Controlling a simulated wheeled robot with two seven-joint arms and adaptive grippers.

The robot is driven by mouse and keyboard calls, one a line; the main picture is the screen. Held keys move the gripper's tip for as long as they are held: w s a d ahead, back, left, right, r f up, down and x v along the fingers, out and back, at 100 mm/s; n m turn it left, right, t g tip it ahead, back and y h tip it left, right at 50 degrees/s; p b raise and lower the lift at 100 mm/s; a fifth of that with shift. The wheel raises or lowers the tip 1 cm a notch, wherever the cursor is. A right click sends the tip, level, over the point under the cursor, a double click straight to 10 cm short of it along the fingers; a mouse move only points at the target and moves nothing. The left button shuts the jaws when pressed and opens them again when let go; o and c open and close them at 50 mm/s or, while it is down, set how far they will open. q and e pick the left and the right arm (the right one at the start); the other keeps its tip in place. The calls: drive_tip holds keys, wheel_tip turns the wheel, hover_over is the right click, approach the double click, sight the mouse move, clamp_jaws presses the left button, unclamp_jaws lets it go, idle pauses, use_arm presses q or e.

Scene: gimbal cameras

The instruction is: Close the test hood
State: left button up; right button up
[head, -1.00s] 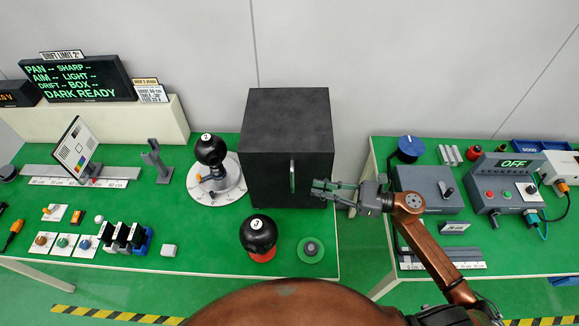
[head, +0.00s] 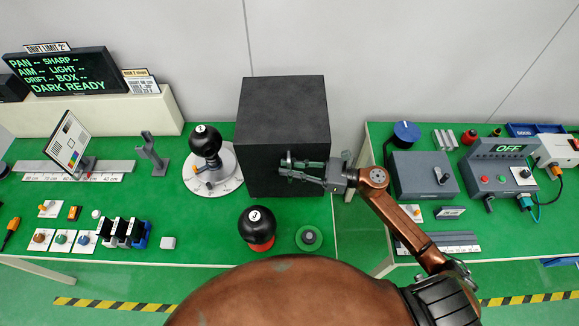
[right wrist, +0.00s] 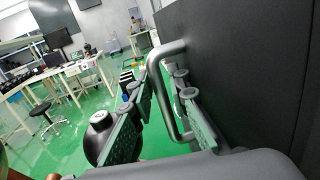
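The test hood is a black box (head: 282,112) on the left green table, with its dark front face toward me. I cannot tell in the head view whether that front stands ajar. Its grey handle (right wrist: 163,85) runs along the dark panel (right wrist: 235,65) in the right wrist view; in the head view my gripper mostly hides it. My right gripper (head: 286,166) is at the hood's front. In the right wrist view its fingers (right wrist: 162,122) are open, one on each side of the handle. I cannot tell if they touch it. My left gripper is out of view.
A black ball marked 3 (head: 257,224) and a green disc with a grey knob (head: 309,238) stand before the hood. A ball on a round white base (head: 205,140) stands left of it. A grey box (head: 424,174) sits on the right table, across a gap.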

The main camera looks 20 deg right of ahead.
drive_tip(key=shift+c, duration=1)
clamp_jaws()
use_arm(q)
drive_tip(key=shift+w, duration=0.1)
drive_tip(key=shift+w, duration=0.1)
